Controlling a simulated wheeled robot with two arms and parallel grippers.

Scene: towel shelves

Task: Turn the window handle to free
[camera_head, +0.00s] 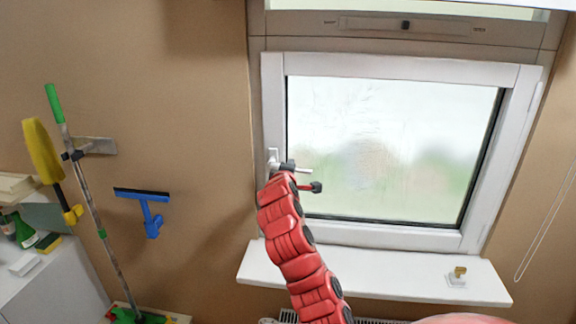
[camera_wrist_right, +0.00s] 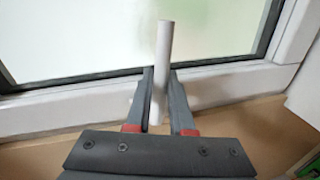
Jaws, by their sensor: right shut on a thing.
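The window handle (camera_head: 303,171) is a white lever on the left side of the white window frame (camera_head: 390,66). It points right, roughly level, with its end sticking out past my right gripper (camera_head: 289,166). In the right wrist view the white handle (camera_wrist_right: 163,50) stands up between the two grey fingers of my right gripper (camera_wrist_right: 160,76), which is shut on it. The handle's pivot side is partly covered by the gripper in the head view. The window sash looks closed. My left gripper is not in view.
A white sill (camera_head: 400,281) runs below the window, with a small brass-coloured item (camera_head: 459,272) on its right part. A blue squeegee (camera_head: 147,208) and a long green-tipped pole (camera_head: 85,190) are at the left wall. A cord (camera_head: 545,222) hangs at right.

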